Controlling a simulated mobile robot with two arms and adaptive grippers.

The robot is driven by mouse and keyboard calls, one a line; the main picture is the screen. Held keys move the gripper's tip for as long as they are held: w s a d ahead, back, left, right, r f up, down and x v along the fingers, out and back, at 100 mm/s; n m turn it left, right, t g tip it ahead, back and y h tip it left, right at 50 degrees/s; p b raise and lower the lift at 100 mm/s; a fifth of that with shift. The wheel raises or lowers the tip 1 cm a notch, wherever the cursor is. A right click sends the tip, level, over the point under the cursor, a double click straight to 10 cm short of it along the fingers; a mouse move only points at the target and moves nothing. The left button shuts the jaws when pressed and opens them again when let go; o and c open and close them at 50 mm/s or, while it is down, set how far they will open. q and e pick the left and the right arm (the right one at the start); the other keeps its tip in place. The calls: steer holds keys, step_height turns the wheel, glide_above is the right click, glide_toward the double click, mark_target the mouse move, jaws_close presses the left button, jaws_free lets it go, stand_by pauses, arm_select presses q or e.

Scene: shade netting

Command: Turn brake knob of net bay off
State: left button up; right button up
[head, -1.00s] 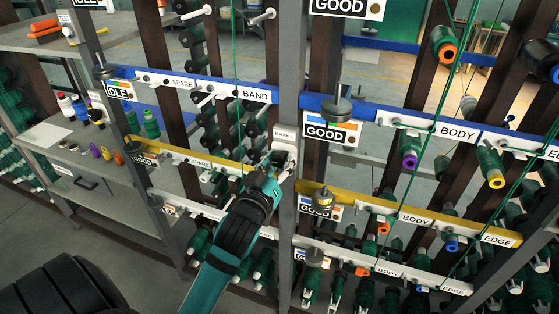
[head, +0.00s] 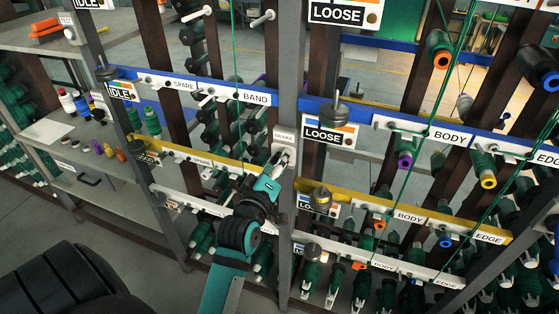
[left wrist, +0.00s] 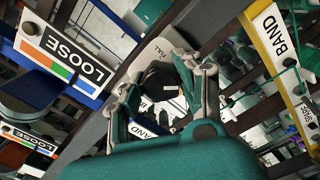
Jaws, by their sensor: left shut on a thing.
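The brake knob (left wrist: 162,84) is dark and round in the left wrist view, on a pale plate marked PULL (left wrist: 158,52). In the head view, the plate labelled BRAKE (head: 284,138) is on a grey upright post; the knob is hidden there by my gripper. My left gripper (head: 279,163) reaches it from below. Its fingers (left wrist: 165,95) are on both sides of the knob, shut on it. The signs (head: 325,131) to the right of the post read LOOSE. My right gripper is in neither current view.
A blue rail (head: 190,84) and a yellow rail (head: 190,153) run left of the post. More rails with spools, such as one with an orange end (head: 439,55), and thin green cords are on the right. A shelf (head: 90,160) holds small bottles at the left.

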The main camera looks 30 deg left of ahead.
stand_by(0.4)
arm_select(q)
steer(key=o, duration=1.2)
steer(key=shift+c, duration=0.2)
